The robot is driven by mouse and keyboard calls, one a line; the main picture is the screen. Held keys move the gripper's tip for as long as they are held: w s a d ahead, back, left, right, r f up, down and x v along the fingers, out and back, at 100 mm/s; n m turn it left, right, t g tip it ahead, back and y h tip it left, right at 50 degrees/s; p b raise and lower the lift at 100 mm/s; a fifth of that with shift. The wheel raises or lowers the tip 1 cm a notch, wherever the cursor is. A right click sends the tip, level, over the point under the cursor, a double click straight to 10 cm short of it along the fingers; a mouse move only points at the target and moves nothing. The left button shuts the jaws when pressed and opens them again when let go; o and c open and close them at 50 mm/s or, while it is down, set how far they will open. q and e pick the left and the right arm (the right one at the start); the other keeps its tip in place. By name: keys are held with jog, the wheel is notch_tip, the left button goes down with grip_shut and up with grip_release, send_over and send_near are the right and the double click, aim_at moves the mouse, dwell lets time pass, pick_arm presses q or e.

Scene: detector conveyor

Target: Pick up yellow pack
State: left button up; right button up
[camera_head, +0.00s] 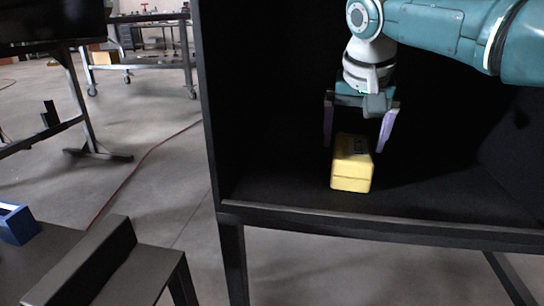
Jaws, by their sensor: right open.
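The yellow pack (352,165) sits on the floor of a black open-fronted box, with dark marks on its top. My right gripper (357,143) points down over the pack, its two pale fingers apart, one towards each side of it. The gripper is open. Whether a finger touches the pack cannot be told from this view. My left gripper is not in view.
A dark table with a raised ledge (95,262) and a blue bin (17,224) stand at lower left. A wheeled workbench (140,66) is farther back.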

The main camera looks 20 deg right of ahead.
aim_at(353, 146)
jog(key=b+x, duration=0.1)
jog(key=x, duration=0.2)
jog(key=shift+s+a+b, duration=0.1)
jog(key=shift+s+b, duration=0.1)
jog(key=shift+b, duration=0.15)
jog(key=shift+w+f, duration=0.15)
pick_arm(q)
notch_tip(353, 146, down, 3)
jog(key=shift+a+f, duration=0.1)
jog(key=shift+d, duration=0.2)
pick_arm(e)
jog(key=shift+f, duration=0.2)
jog(key=shift+c, duration=0.4)
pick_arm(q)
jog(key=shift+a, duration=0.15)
pick_arm(e)
grip_shut()
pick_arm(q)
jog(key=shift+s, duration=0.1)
pick_arm(e)
jog(key=shift+r, duration=0.2)
